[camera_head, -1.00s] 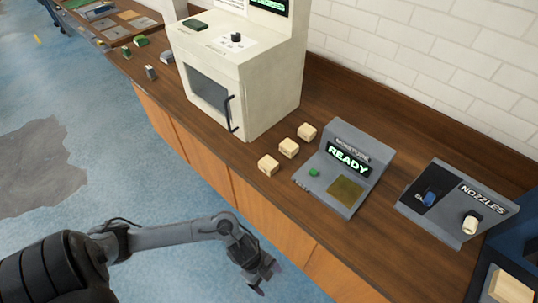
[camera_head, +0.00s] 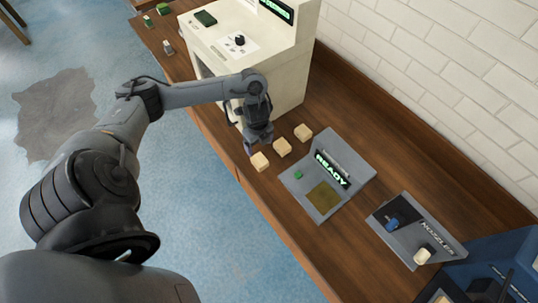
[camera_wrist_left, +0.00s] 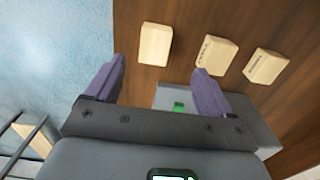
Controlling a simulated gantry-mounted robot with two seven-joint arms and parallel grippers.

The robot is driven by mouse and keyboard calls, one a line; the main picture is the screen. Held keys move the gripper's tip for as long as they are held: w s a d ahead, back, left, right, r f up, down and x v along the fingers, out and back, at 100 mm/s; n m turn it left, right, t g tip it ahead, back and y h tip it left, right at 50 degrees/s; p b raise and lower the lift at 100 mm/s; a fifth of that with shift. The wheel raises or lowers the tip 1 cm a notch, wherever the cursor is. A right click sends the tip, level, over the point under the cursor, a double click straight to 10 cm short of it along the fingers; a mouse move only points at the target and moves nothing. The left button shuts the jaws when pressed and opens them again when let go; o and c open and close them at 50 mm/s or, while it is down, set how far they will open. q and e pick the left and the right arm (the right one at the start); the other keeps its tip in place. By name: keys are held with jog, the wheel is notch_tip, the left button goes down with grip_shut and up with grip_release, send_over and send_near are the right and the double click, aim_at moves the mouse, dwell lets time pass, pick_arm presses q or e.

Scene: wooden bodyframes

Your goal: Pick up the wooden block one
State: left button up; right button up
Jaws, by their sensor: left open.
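Three pale wooden blocks stand in a slanting row on the brown counter: the nearest block (camera_head: 260,161), the middle block (camera_head: 282,147) and the far block (camera_head: 303,132). In the left wrist view they are the left block (camera_wrist_left: 155,44), the middle block (camera_wrist_left: 215,55) and the right block (camera_wrist_left: 265,66). The last two carry small dark lettering that I cannot read, so I cannot tell which is block one. My left gripper (camera_head: 256,147) is open and empty, pointing down close to the nearest block. In the left wrist view, its fingers (camera_wrist_left: 157,88) are apart, with the left block just beyond them.
A cream oven-like machine (camera_head: 270,55) stands behind my left gripper. A grey moisture station (camera_head: 352,168) reading READY is right of the blocks, with a nozzles stand (camera_head: 428,222) farther right. A white brick wall (camera_head: 430,80) backs the counter.

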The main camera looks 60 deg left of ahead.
aim_at(260, 159)
pick_arm(q)
jog(key=f, duration=0.4)
jog(key=shift+s+d+b, duration=0.15)
jog(key=shift+s+b, duration=0.15)
jog(key=shift+s, duration=0.05)
jog(key=shift+f, duration=0.3)
jog(key=shift+w+f, duration=0.1)
jog(key=shift+f, duration=0.25)
jog(key=f, duration=0.3)
jog(key=shift+d+f, duration=0.35)
jog(key=shift+f, duration=0.65)
jog(key=shift+a, duration=0.1)
pick_arm(e)
jog(key=shift+s+f, duration=0.5)
jog(key=shift+f, duration=0.05)
pick_arm(q)
jog(key=c, duration=1.1)
